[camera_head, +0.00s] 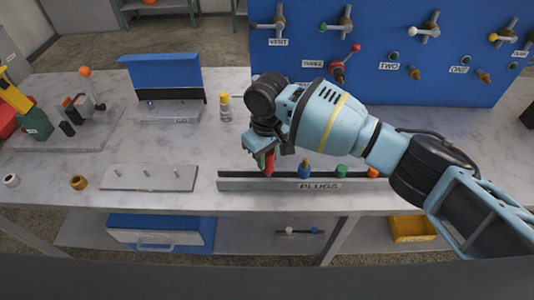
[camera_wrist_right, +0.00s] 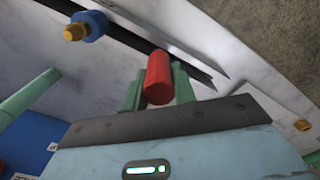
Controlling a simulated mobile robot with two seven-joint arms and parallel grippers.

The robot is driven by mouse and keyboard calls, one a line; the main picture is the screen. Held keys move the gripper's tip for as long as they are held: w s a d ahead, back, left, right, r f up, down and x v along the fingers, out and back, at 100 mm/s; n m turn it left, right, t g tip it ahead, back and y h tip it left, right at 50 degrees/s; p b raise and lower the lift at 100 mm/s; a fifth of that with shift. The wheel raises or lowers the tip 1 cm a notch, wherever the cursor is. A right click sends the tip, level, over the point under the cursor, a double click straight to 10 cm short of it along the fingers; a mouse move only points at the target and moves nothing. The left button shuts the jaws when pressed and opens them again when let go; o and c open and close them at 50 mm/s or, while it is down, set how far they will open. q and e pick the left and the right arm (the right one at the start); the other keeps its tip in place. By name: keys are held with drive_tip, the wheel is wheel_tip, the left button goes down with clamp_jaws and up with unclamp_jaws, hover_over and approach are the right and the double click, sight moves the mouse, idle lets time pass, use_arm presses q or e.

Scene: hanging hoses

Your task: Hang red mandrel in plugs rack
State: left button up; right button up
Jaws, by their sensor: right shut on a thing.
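The red mandrel (camera_head: 269,163) is held at the left part of the plugs rack (camera_head: 237,184), a long low grey rack labelled PLUGS. In the right wrist view the red mandrel (camera_wrist_right: 158,76) stands between the two green fingers of my right gripper (camera_wrist_right: 158,88), which is shut on it. In the head view my right gripper (camera_head: 263,158) is over the rack's left part, partly hidden by its own wrist. The dark slot of the rack (camera_wrist_right: 140,45) runs behind the mandrel; whether the mandrel is seated in it cannot be told. My left gripper is out of view.
A blue plug (camera_head: 305,169), a green plug (camera_head: 342,171) and an orange plug (camera_head: 373,172) stand along the rack, right of the mandrel. A grey plate with pegs (camera_head: 150,184) lies to the left. A yellow-capped bottle (camera_head: 225,108) and the blue valve panel (camera_head: 400,85) stand behind.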

drive_tip(key=shift+f, duration=0.9)
drive_tip(key=o, duration=1.1)
wheel_tip(320, 180, up, 8)
drive_tip(key=shift+f, duration=0.1)
idle(0.4)
